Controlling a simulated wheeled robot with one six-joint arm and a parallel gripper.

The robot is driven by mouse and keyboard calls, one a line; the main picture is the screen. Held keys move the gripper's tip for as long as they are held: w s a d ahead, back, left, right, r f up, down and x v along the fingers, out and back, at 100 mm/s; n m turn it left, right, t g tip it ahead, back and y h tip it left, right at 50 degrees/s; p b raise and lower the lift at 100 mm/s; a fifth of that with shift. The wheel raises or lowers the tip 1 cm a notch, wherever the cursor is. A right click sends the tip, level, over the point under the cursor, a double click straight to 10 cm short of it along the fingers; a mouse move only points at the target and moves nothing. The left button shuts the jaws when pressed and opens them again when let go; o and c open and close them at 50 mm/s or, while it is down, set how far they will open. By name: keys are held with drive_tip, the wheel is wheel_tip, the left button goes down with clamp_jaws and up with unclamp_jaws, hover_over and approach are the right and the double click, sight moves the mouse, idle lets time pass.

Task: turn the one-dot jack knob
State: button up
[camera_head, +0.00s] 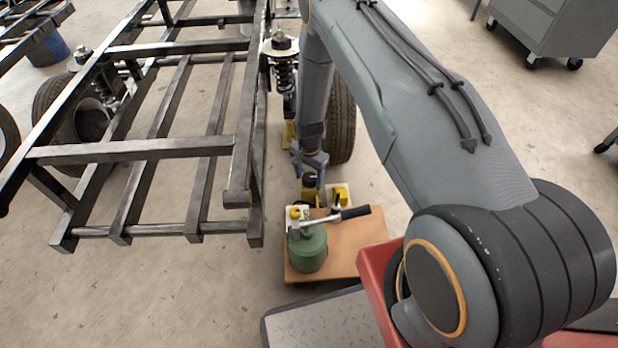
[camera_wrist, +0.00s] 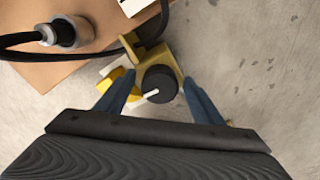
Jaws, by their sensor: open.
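A black round knob (camera_wrist: 158,84) with a white pointer line sits on a yellow jack body (camera_wrist: 154,58) in the wrist view. The knob also shows small in the head view (camera_head: 310,179), just under my gripper. My gripper (camera_wrist: 158,79) is open, with one blue-grey finger on each side of the knob. I cannot tell whether either finger touches it. In the head view my gripper (camera_head: 310,160) points down beside the tyre. No dot mark is readable on this jack, so I cannot tell which one it is.
A green canister (camera_head: 307,250) with a black-handled lever (camera_head: 350,213) stands on a brown board (camera_head: 352,258) close by. The dark metal frame (camera_head: 140,150) is to the left. A tyre (camera_head: 341,120) and spring (camera_head: 283,78) are behind. Bare floor lies right of the jack.

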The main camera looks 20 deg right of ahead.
sight(309, 177)
drive_tip(key=shift+r+p, duration=0.9)
drive_tip(key=shift+r, duration=3)
